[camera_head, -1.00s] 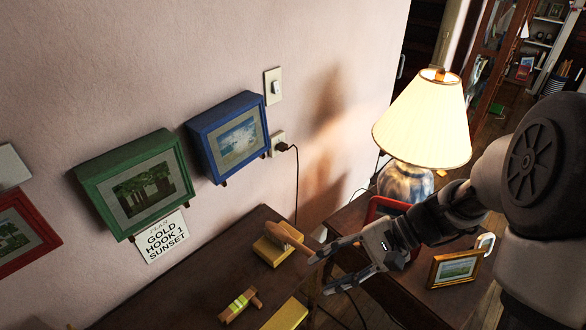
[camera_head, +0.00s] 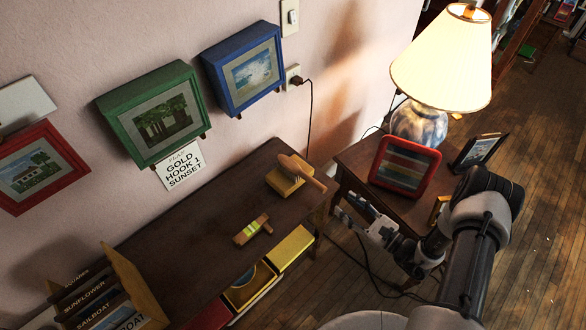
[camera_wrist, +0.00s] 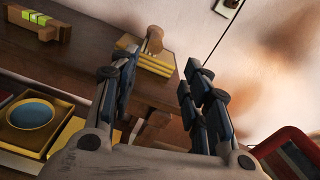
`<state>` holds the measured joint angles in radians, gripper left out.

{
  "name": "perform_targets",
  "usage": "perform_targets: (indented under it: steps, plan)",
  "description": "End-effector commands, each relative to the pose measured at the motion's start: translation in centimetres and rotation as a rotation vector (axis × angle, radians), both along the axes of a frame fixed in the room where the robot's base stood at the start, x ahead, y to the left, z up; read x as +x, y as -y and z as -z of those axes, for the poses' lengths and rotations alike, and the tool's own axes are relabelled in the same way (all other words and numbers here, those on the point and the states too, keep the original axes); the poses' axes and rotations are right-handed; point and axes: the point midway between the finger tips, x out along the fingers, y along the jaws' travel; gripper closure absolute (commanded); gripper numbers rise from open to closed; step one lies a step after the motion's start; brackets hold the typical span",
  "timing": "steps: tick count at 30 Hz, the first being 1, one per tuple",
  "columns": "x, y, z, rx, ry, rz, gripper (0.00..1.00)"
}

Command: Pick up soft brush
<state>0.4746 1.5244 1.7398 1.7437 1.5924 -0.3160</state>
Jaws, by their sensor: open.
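A wooden handle with a rounded end, seemingly the soft brush (camera_head: 303,172), lies across a yellow block (camera_head: 284,183) near the right end of the dark wooden cabinet top. I cannot tell whether handle and block are one piece. In the wrist view the handle (camera_wrist: 153,40) tops the layered yellow block (camera_wrist: 150,62), beyond and between my fingertips. My gripper (camera_head: 345,204) is open and empty, just off the cabinet's right end, apart from the brush. In the wrist view my gripper (camera_wrist: 162,62) shows both fingers spread.
A wooden piece with yellow-green bands (camera_head: 252,229) lies left of the brush. Open yellow drawers (camera_head: 290,248) jut below the cabinet front. A side table (camera_head: 353,160) at right bears a lit lamp (camera_head: 440,62) and red frame (camera_head: 404,165). Framed pictures line the wall.

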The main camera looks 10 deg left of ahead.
Motion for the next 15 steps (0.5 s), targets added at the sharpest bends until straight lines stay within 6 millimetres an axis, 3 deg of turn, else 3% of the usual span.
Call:
perform_targets:
  steps: [9,15]
  plan:
    - [4.1,-5.9,0.1,-0.002,0.002,-0.010,0.57]
    - [5.9,-8.1,0.1,-0.001,0.002,-0.006,0.57]
